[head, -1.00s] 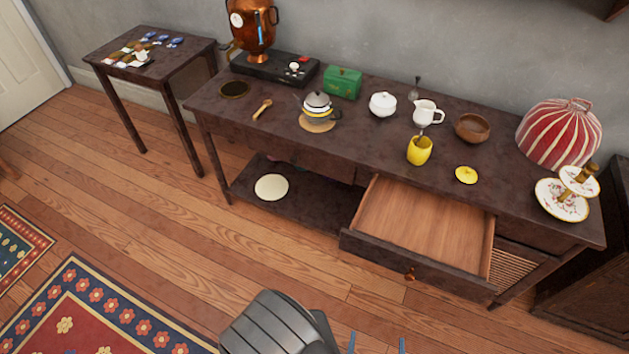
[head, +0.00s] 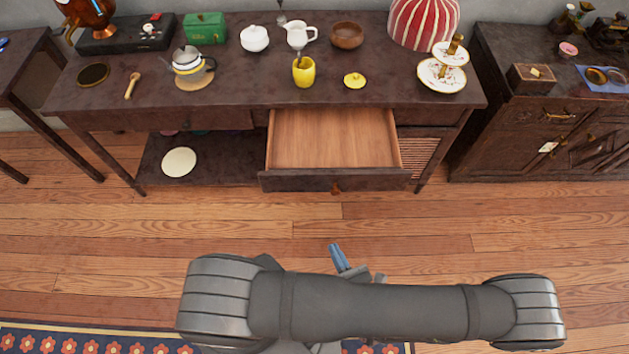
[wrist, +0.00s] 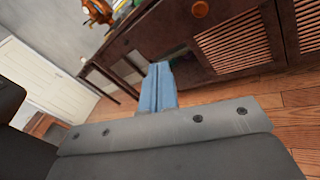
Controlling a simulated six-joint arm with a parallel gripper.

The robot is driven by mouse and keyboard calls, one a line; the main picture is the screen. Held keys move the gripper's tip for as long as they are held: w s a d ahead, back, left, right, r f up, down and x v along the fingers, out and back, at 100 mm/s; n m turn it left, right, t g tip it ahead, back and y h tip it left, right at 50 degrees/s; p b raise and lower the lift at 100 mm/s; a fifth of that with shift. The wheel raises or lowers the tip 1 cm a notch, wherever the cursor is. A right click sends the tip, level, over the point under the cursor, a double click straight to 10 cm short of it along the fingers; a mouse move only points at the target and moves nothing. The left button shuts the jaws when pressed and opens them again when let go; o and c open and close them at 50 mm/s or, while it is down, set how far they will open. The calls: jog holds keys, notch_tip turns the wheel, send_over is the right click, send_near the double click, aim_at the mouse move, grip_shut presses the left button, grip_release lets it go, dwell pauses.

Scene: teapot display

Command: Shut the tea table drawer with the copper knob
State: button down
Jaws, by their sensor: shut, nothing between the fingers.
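The tea table (head: 230,95) is dark wood and stands against the wall. Its drawer (head: 335,140) is pulled well out and looks empty, with a light wood inside. The copper knob (head: 336,188) sits at the middle of the drawer's dark front. My gripper (head: 338,256) is in front of the drawer, lower in the head view and apart from the knob. Its blue fingers are shut with nothing between them.
A teapot (head: 188,64), a yellow cup (head: 304,72), a yellow lid (head: 354,80) and a tiered plate stand (head: 442,74) are on the tabletop. A dark cabinet (head: 520,135) stands at the right. The wooden floor before the drawer is clear.

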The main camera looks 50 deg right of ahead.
jog(key=w+d+r+m+t+y, duration=0.1)
jog(key=w+d+r+m+y, duration=0.2)
jog(key=d+m+y, duration=0.35)
jog(key=m, duration=0.2)
send_near(307, 177)
jog(key=w+a, duration=0.3)
jog(key=shift+w+d+r, duration=0.1)
jog(key=shift+w+d, duration=1.35)
jog(key=shift+w, duration=0.05)
jog(key=shift+d, duration=0.1)
jog(key=w+d, duration=1.5)
jog(key=shift+w+d, duration=0.25)
jog(key=shift+w, duration=0.1)
